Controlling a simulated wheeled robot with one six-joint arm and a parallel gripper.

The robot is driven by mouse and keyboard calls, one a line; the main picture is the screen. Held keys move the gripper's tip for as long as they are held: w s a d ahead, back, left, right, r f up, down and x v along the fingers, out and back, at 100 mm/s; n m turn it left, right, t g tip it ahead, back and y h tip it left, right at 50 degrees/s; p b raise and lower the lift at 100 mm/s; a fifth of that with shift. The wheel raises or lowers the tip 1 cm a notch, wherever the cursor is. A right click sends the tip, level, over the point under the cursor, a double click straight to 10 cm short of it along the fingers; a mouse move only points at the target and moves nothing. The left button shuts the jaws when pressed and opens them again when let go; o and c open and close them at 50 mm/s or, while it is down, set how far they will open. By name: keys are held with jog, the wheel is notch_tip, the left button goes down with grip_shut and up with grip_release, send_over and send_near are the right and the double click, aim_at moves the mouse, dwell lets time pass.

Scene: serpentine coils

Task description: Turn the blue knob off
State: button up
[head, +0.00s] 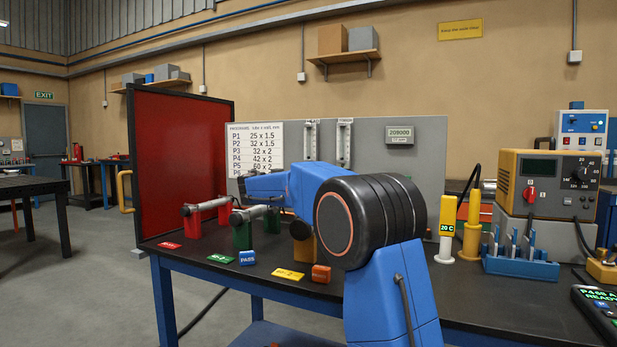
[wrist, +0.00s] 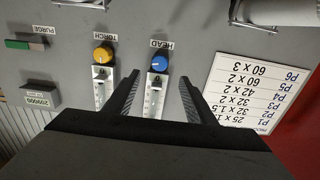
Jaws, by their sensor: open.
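The blue knob (wrist: 159,63) shows in the wrist view on a grey panel (wrist: 215,30), below the upside-down label HEAD and at the end of a clear flow tube (wrist: 155,98). My gripper (wrist: 160,77) is open, with one dark finger on each side of the tube. The knob lies just past the fingertips, roughly centred between them. I cannot tell the depth gap, and no contact shows. In the head view my blue arm hides the knob and most of my gripper. The knob's setting is too small to read.
An orange knob (wrist: 103,54) labelled TORCH sits left of the blue one, close to my left finger. A white program chart (wrist: 262,90) is on the right. In the head view, a workbench (head: 480,300) holds coloured stands, a tool rack (head: 520,268) and a power unit (head: 548,180).

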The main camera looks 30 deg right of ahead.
jog(key=x, duration=1.2)
jog(key=shift+w+d, duration=0.1)
jog(key=shift+c, duration=0.3)
jog(key=c, duration=1)
